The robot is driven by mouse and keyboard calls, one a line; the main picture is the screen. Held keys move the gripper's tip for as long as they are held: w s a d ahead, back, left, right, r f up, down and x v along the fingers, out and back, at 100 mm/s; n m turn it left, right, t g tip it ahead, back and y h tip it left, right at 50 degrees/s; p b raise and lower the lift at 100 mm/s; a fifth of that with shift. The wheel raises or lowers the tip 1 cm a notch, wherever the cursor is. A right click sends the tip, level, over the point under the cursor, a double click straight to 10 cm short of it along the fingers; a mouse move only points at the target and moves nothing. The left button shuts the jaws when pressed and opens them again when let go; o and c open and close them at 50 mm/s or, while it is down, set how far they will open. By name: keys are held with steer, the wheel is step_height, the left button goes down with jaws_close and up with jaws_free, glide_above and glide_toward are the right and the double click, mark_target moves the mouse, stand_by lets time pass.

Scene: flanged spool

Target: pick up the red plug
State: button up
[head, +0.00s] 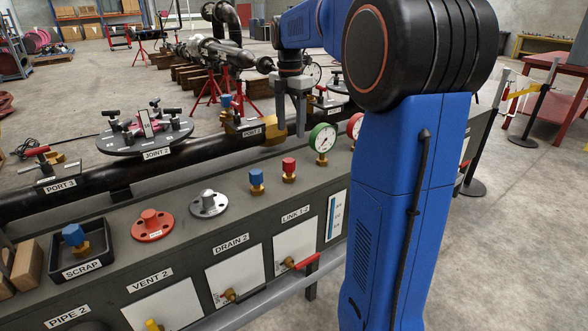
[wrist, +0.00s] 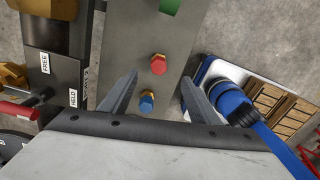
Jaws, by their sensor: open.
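The red plug (head: 288,165), a red hex head on a brass base, stands upright on the grey bench top, just right of a similar blue plug (head: 257,178). In the wrist view the red plug (wrist: 158,65) shows near the fingertip line, and the blue plug (wrist: 147,102) lies between the fingers, nearer the palm. My gripper (head: 289,132) is open and empty, fingers pointing down, well above the bench top. It also shows in the wrist view (wrist: 159,77). Neither finger appears to touch a plug.
A green-rimmed gauge (head: 322,138) stands right of the red plug. A silver flange (head: 208,204), a red flange (head: 152,224) and a SCRAP box (head: 80,263) holding a blue plug sit to the left. A black pipe (head: 110,185) runs behind the bench.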

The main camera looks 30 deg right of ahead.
glide_toward(288, 170)
steer(key=f, duration=0.2)
steer(key=w+d+f, duration=0.1)
steer(key=f, duration=0.1)
steer(key=d+f, duration=0.1)
steer(key=f, duration=0.1)
steer(key=shift+w+f, duration=0.1)
steer(key=shift+w, duration=0.1)
steer(key=shift+a+f, duration=0.2)
steer(key=shift+f, duration=1.1)
steer(key=shift+a+f, duration=0.15)
steer(key=shift+f, duration=1.15)
steer(key=c, duration=1.3)
